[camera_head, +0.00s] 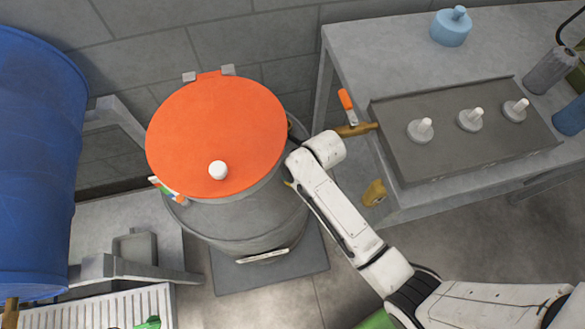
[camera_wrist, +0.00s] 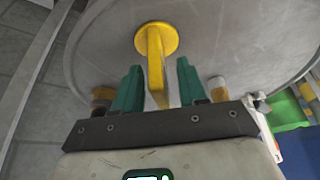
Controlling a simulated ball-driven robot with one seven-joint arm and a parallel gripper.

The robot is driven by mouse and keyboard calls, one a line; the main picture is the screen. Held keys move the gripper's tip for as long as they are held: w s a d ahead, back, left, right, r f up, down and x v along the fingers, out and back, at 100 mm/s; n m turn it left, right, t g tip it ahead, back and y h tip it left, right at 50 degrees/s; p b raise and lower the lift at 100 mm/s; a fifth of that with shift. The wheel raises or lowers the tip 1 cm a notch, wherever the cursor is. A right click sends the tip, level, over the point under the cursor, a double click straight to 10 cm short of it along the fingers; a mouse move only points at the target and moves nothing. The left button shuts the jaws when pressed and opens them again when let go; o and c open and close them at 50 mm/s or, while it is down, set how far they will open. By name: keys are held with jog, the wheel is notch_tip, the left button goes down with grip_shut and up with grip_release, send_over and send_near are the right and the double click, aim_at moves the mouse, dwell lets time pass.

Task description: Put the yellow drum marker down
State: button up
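The yellow drum marker (camera_wrist: 156,40) shows in the wrist view, with a round disc at its top against a large grey round surface and a stem toward me. My gripper (camera_wrist: 160,68) has its two green fingers on either side of the stem. A gap shows between the stem and the right finger, and a thinner one at the left, so it looks open around the stem. In the head view my arm reaches to the right side of a grey drum (camera_head: 245,222) with an orange lid (camera_head: 215,125); my fingers and the marker are hidden there.
A bench (camera_head: 385,40) at the right carries a dark tray (camera_head: 430,160) with grey knobbed pieces and a light-blue jar (camera_head: 451,27). A brass valve (camera_head: 356,129) juts toward my wrist. A blue barrel (camera_head: 35,150) lies at the left. Bare floor shows below the bench.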

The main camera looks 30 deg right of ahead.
jog(key=shift+r, duration=0.1)
jog(key=v, duration=1.2)
jog(key=shift+p, duration=0.35)
